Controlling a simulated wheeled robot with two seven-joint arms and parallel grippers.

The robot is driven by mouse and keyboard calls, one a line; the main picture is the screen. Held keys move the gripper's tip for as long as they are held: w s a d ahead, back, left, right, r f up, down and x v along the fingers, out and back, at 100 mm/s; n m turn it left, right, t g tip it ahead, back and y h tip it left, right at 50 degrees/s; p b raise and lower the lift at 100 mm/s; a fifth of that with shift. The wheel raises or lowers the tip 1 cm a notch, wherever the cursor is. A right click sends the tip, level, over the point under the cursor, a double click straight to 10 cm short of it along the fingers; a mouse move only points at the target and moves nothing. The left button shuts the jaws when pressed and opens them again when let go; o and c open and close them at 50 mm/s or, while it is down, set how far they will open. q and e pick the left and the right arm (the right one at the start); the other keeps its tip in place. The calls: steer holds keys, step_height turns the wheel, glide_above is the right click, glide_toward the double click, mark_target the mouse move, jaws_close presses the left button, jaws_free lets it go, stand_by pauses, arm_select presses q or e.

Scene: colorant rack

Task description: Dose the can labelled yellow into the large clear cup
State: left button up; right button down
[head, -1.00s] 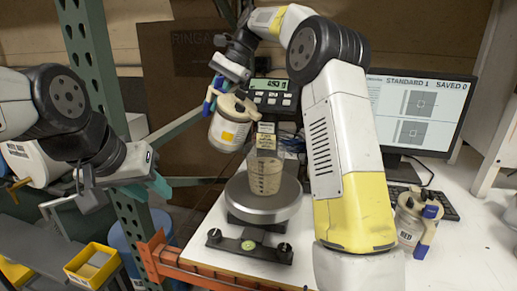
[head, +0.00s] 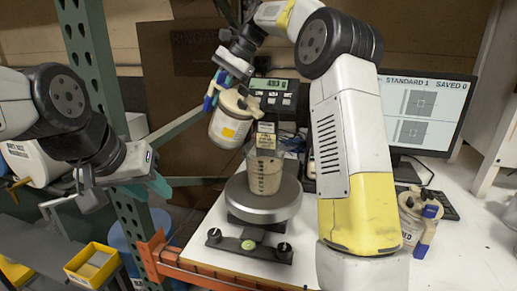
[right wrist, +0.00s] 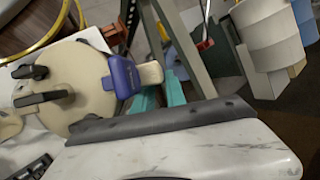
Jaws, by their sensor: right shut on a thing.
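The can with the yellow label (head: 229,130) hangs in my right gripper (head: 220,86), which is shut on its blue-and-cream clip handle; the clip (right wrist: 122,76) and the round cream lid (right wrist: 75,85) show in the right wrist view. The can is slightly tilted, above and to the left of the large clear cup (head: 265,176). The cup stands upright on the round scale plate (head: 235,204) and looks filled with something beige. No stream from the can is visible. My left gripper (head: 122,192) is at the left, empty, its teal-padded fingers apart.
The scale's display (head: 270,84) stands behind the cup; its digits are too small to read surely. Another can, labelled RED (head: 410,225), stands at the right by the keyboard and monitor (head: 425,110). A yellow bin (head: 93,264) sits lower left. A green rack post stands between my arms.

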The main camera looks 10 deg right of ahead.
mark_target(221, 88)
steer(key=shift+s+d+r, duration=0.15)
steer(key=shift+r, duration=0.25)
steer(key=shift+s+d+r, duration=0.1)
steer(key=shift+r, duration=0.25)
steer(key=shift+s+d+r+t+y, duration=0.35)
steer(key=shift+s+d+t+y, duration=0.25)
steer(key=shift+y, duration=0.1)
stand_by(1.8)
steer(key=shift+d+n+p, duration=0.1)
steer(key=shift+n+p, duration=0.2)
steer(key=shift+p, duration=0.65)
stand_by(3.8)
